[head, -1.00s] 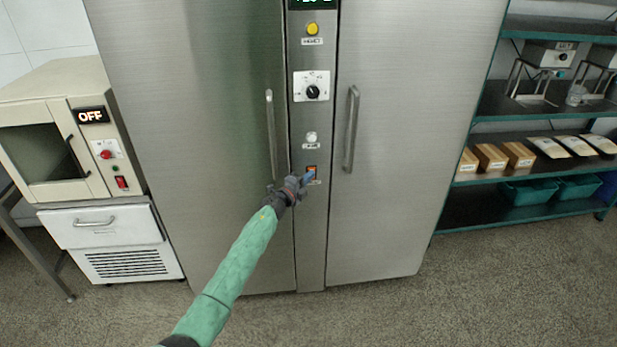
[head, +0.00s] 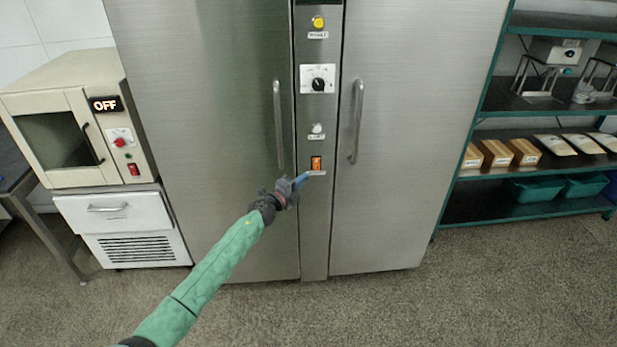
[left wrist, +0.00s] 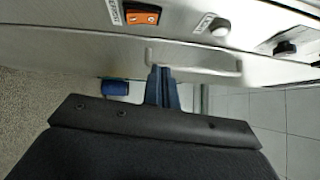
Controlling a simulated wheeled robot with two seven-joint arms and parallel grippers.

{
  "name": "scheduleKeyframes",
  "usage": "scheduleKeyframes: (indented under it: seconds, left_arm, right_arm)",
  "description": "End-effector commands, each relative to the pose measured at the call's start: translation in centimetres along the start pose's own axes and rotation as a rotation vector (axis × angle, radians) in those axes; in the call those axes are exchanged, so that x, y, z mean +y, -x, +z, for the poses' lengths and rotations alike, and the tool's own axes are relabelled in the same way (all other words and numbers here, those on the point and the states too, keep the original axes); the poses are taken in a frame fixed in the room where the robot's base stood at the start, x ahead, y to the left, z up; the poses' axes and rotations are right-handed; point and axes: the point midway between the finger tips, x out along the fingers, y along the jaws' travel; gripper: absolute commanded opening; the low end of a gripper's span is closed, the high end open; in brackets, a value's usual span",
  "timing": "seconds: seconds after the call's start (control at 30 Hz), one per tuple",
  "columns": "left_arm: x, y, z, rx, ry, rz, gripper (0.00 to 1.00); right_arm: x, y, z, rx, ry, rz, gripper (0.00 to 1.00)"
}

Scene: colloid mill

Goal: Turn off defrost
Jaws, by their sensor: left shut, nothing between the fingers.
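A steel two-door cabinet has a central control strip (head: 313,225). Low on the strip is an orange rocker switch (head: 316,163) with a small label under it. The switch also shows at the top of the left wrist view (left wrist: 143,14). Above it are a white round button (head: 317,128), a black dial (head: 319,84) and a yellow button (head: 318,22). My right gripper is out of view.
Two vertical door handles (head: 279,125) (head: 356,122) stand out on either side of the strip. A beige oven with an OFF display (head: 105,104) stands at left. A green shelf rack (head: 545,130) with boxes is at right. The floor in front is clear.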

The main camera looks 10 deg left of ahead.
Motion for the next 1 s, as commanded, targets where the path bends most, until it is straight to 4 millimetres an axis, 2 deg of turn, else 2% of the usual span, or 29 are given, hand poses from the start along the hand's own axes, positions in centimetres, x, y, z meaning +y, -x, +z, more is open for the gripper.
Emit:
scheduleKeyframes:
  seconds: [0.1, 0.3, 0.47, 0.9, 1.0]
  left_arm:
    - [-0.1, 1.4, 0.1, 0.001, -0.003, 0.001, 0.0]
    - [-0.5, 2.5, 0.1, 0.001, -0.002, 0.0, 0.0]
    - [-0.5, 2.8, 0.0, 0.0, 0.0, 0.0, 0.0]
    - [-0.5, 2.8, 0.1, -0.002, -0.008, 0.0, 0.0]
    - [-0.6, 2.8, 0.7, -0.036, -0.018, -0.005, 0.0]
  right_arm:
    - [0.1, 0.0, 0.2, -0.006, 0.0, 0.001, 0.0]
    - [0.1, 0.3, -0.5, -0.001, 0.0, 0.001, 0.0]
    - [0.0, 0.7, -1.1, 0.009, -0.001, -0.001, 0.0]
    - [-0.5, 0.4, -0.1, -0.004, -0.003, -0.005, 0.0]
    - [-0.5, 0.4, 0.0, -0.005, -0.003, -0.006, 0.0]
